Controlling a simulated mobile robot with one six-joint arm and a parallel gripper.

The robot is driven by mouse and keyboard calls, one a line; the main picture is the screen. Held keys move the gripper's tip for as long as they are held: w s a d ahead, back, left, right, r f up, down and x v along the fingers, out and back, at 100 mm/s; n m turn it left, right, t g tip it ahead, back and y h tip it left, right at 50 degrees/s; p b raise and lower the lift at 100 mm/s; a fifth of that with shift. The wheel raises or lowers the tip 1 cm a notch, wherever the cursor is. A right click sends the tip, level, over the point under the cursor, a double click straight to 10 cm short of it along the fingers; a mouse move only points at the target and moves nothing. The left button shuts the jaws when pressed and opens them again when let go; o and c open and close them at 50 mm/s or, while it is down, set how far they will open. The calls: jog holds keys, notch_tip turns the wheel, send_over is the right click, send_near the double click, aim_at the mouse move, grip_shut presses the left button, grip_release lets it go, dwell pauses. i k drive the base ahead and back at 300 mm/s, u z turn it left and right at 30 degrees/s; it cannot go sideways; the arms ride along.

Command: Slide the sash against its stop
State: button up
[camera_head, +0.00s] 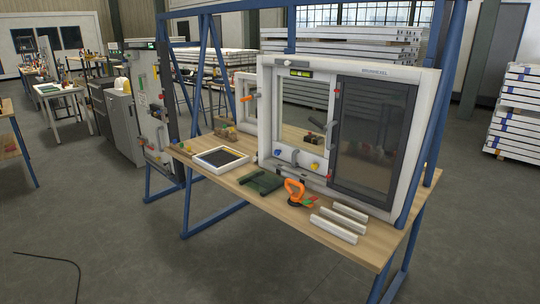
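A white window unit (264,110) stands upright on a wooden workbench (240,194). A dark-framed sash (372,130) with a dark pane fills its right side. A white-framed section on the left side has an opening through which the bench behind shows. A grey handle (333,133) stands out near the middle, beside the dark sash's left edge. Small red pieces (337,90) sit along that edge; I cannot tell whether one is the stop. The dark sash stands near the right side of the white frame; any gap there is too small to judge. My gripper is not in view.
An orange-handled tool (294,191), white bars (338,224), a dark green piece (261,183) and a white tray-like frame (221,159) lie on the bench front. Blue posts (424,130) flank the unit. Grey floor (110,240) in front is open, with a black cable (62,262).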

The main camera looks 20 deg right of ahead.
aim_at(302, 157)
jog(key=u, duration=0.5)
jog(key=i, duration=0.7)
jog(key=u, duration=0.6)
jog(key=i, duration=0.65)
jog(key=u, duration=0.2)
